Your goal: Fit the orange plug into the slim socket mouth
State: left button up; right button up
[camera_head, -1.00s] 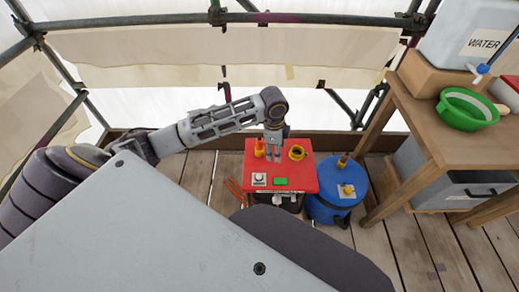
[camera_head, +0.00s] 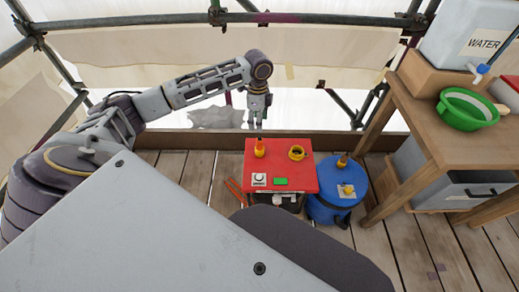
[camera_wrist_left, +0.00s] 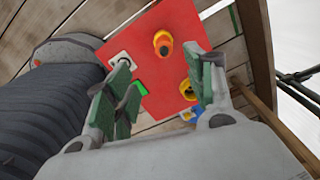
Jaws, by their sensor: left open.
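The orange plug (camera_head: 259,146) stands upright on the left part of the red panel (camera_head: 280,168) in the head view. It also shows in the left wrist view (camera_wrist_left: 163,40), with a yellow-orange collar around its base. I cannot tell how deep it sits or see the slim mouth beneath it. A wider yellow ring socket (camera_head: 297,153) with a dark opening is to its right, also partly visible in the wrist view (camera_wrist_left: 187,90). My left gripper (camera_head: 255,124) is open and empty, above and beyond the panel's back edge. My right gripper is not in view.
The blue drum (camera_head: 338,190) stands right of the panel. A wooden bench (camera_head: 415,130) with a green basin (camera_head: 467,108) and water container (camera_head: 470,35) is farther right. Scaffold pipes (camera_head: 150,22) run behind. The panel has a green patch (camera_head: 281,181).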

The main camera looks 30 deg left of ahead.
aim_at(259, 140)
pick_arm(q)
notch_tip(259, 140, down, 7)
jog(key=shift+f+b, duration=0.1)
jog(key=shift+b, duration=0.55)
jog(key=shift+f, duration=0.7)
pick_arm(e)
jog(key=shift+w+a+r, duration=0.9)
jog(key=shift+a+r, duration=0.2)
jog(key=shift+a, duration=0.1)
pick_arm(q)
jog(key=shift+f, duration=0.1)
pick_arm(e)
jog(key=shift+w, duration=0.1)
